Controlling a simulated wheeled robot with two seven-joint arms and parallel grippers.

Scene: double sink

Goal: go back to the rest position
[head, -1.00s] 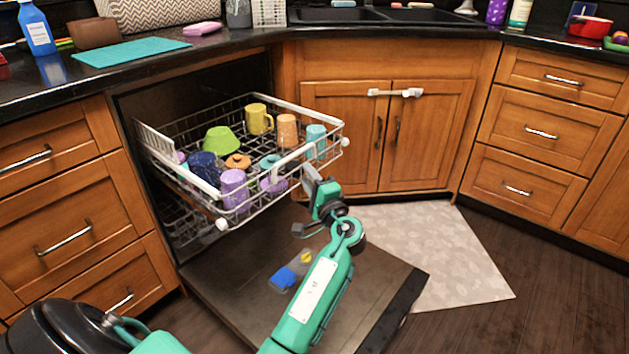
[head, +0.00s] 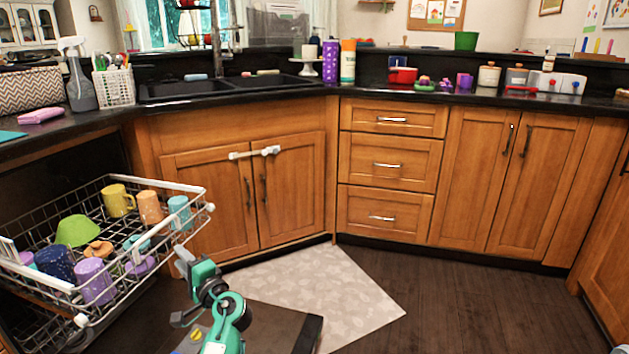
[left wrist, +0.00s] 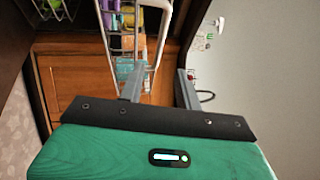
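My left gripper (head: 181,262) is at the lower left of the head view, just right of the dishwasher rack's front corner. In the left wrist view its two grey fingers (left wrist: 158,85) are spread apart with nothing held between them. The pulled-out dishwasher rack (head: 35,289) holds several cups and bowls, among them a yellow mug (head: 117,200), an orange cup (head: 150,207) and a green bowl (head: 76,230). The rack also shows beyond the fingers in the left wrist view (left wrist: 160,35). My right gripper is in no view.
The open dishwasher door (head: 272,328) lies low under my left arm. A pale mat (head: 310,290) lies on the floor in front of the sink cabinet (head: 210,200). The dark floor (head: 480,300) to the right is clear. Drawers (head: 388,165) line the back.

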